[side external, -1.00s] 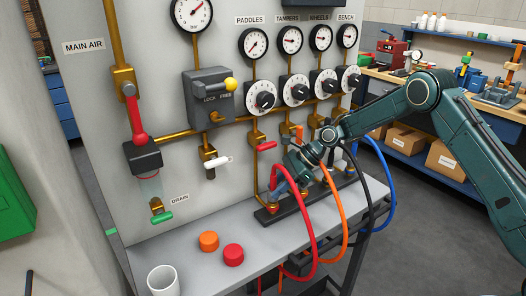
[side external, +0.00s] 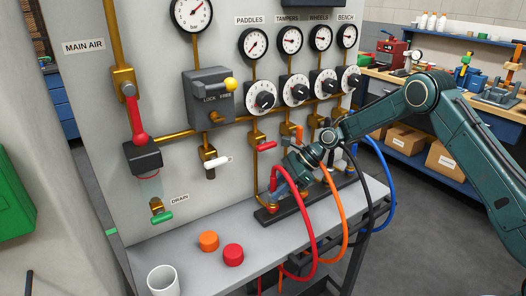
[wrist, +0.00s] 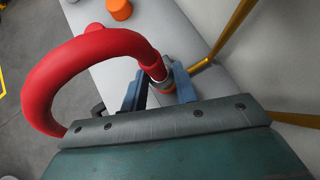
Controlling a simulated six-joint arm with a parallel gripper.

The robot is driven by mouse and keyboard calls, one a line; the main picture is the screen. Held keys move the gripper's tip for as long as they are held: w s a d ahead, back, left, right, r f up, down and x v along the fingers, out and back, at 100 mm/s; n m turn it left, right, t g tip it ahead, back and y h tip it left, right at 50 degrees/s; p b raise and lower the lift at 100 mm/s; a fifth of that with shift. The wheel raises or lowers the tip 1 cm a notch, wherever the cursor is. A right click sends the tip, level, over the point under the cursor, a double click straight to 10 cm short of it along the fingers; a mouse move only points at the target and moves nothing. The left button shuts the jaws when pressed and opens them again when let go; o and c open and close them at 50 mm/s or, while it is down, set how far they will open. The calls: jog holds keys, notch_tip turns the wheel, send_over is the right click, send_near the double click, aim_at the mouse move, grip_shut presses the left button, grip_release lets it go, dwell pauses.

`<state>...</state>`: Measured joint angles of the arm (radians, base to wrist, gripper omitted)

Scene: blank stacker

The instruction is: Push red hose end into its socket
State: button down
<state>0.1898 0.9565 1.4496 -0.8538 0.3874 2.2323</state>
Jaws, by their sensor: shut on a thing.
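The red hose (side external: 304,225) arches from my gripper (side external: 277,188) down over the bench's front edge. In the wrist view, the blue fingers of my gripper (wrist: 160,92) are shut on the hose's end, around its metal collar (wrist: 165,86); the red hose (wrist: 85,52) loops away to the left. In the side view, the end points down at the left end of the black socket strip (side external: 264,217), over a brass fitting (side external: 272,207). The fingers partly cover this spot, and I cannot tell how deep the end sits in the socket.
The orange hose (side external: 338,205), black hose (side external: 374,205) and blue hose (side external: 391,195) hang to the right of the red one. A red-handled valve (side external: 266,146) is just above my gripper. Orange (side external: 209,241) and red (side external: 233,254) caps and a white cup (side external: 163,281) stand on the bench.

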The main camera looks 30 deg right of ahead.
jog(key=c, duration=1)
grip_release()
jog(key=shift+f, duration=0.1)
jog(key=shift+d, duration=0.1)
jog(key=v, duration=1.3)
jog(key=shift+s+d+r, duration=0.15)
jog(key=shift+d+r, duration=0.05)
jog(key=shift+r, duration=0.1)
notch_tip(320, 180, up, 6)
